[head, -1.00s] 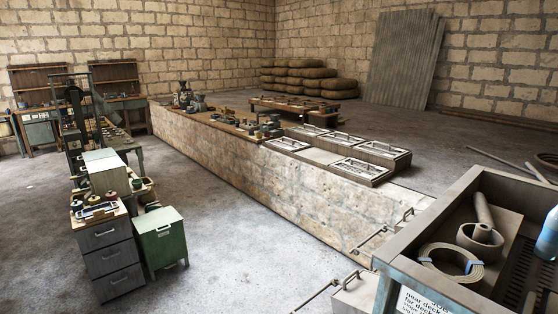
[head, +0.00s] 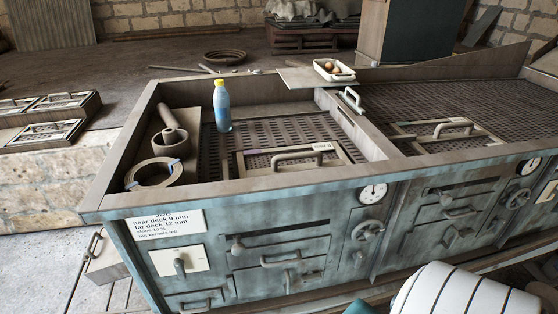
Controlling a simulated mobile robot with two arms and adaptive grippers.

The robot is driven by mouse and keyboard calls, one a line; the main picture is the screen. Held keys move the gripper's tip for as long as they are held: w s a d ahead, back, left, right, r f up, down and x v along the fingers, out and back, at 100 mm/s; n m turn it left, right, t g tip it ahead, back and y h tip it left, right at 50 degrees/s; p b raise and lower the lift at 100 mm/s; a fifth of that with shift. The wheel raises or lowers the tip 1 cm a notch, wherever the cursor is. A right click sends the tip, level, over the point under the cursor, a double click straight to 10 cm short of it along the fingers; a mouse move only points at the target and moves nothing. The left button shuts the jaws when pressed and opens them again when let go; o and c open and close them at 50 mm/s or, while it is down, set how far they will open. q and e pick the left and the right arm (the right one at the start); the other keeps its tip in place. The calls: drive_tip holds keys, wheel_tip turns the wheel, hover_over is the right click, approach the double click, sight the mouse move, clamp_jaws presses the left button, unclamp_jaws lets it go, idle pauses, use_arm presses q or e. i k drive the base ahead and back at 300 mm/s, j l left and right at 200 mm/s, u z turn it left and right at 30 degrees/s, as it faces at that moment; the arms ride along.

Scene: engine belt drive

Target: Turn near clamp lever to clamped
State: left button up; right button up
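A blue-green deck machine (head: 280,220) fills the middle of the head view. A dark lever (head: 179,266) on a cream plate (head: 165,261) is at the left of its front face, below a white label reading near deck 9 mm and far deck 12 mm. A second cream plate (head: 547,191) with a dark part shows at the right edge.
A blue bottle (head: 221,107), a coil (head: 153,174) and a framed screen with a handle (head: 292,159) are on the left deck. A white tray (head: 334,71) of round items sits at the back. Round gauges (head: 373,193) and handwheels (head: 367,231) are on the front.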

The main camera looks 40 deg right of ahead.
sight(226, 176)
drive_tip(key=z, duration=1)
